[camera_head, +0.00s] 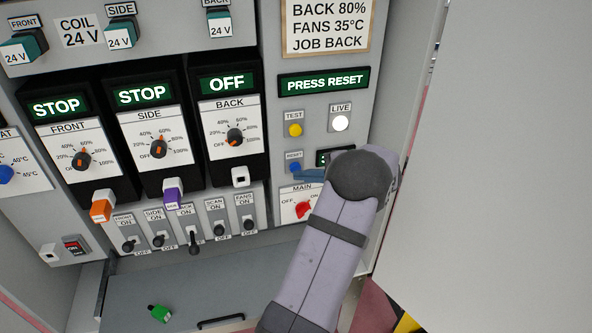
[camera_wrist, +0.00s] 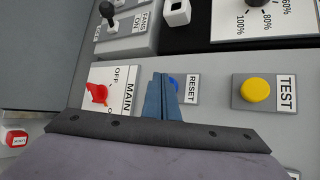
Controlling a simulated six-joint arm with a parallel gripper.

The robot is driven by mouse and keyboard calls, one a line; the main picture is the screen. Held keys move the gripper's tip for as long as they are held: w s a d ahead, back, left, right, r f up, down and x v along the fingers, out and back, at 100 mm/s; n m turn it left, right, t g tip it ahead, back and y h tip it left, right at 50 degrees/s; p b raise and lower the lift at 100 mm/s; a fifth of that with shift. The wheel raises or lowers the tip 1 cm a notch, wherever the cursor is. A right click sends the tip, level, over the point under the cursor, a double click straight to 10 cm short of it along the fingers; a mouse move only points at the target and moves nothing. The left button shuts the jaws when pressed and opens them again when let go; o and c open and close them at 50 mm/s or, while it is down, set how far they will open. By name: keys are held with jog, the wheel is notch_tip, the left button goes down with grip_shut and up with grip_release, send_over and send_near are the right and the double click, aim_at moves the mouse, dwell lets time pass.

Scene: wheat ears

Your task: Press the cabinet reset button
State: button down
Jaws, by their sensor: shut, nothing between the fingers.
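The blue reset button (camera_head: 294,168) is on the grey cabinet panel, under its RESET label. In the wrist view the button (camera_wrist: 174,83) shows just beside my fingertips and is partly hidden by them. My gripper (camera_head: 303,175) is shut and empty, its blue fingers reaching the panel just below and right of the button. In the wrist view the shut fingers (camera_wrist: 162,78) stand between the MAIN switch plate and the RESET label. I cannot tell whether they touch the button. The green-lit display (camera_head: 324,82) reads PRESS RESET.
The yellow TEST button (camera_head: 295,130) sits above the reset button, and the white LIVE lamp (camera_head: 340,123) is to its right. The red MAIN switch (camera_head: 303,209) is below. Three black drive units stand left.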

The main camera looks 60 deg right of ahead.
jog(key=shift+w+d, duration=0.35)
jog(key=shift+d, duration=0.05)
dwell(0.8)
jog(key=shift+s+a+b, duration=0.1)
jog(key=shift+b, duration=0.2)
jog(key=shift+s+a+b, duration=0.35)
jog(key=shift+s+a, duration=0.25)
dwell(0.3)
jog(key=shift+s+a+b, duration=0.7)
jog(key=shift+s+a, duration=1.05)
